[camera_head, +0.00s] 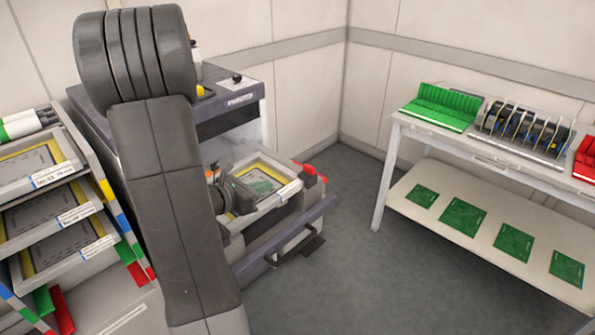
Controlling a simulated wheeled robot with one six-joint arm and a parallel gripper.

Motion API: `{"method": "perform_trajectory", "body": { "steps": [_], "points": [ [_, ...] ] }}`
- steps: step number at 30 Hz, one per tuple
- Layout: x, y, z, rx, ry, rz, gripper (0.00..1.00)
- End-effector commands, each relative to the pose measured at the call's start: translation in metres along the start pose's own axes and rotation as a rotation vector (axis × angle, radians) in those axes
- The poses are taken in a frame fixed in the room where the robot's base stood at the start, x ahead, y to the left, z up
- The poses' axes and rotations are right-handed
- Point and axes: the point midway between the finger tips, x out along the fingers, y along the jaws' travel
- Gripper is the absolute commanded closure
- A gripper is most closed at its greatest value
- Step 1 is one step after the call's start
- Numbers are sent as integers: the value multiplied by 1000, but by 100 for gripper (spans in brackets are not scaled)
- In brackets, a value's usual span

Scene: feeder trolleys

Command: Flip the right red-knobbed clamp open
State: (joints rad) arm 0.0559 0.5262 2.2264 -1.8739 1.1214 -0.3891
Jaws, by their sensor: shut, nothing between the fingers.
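The right red-knobbed clamp (309,170) sits at the right back corner of the printer's tray opening, its red parts small in the picture. A framed stencil (283,191) with a green area lies on the machine beside it. My gripper (245,199) is over the left part of the frame, left of the clamp and apart from it. It is shut and empty. My arm hides part of the wrist and the machine's left side, so any left clamp is hidden.
The dark printer housing (232,115) rises behind the frame. A shelf rack (75,180) with framed stencils stands at the left. A white table (480,147) with green and red holders and a lower shelf of green boards stands at the right. Grey floor (330,270) between is clear.

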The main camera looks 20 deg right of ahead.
Motion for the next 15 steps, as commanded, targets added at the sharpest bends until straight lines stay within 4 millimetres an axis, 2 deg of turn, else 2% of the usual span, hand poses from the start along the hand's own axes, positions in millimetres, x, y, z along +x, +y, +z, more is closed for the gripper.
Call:
{"method": "perform_trajectory", "body": {
  "steps": [8, 15],
  "points": [
    [11, 0, 0, 0, 0, -3, 100],
    [44, -1, 0, 1, 0, -5, 100]
  ]
}}
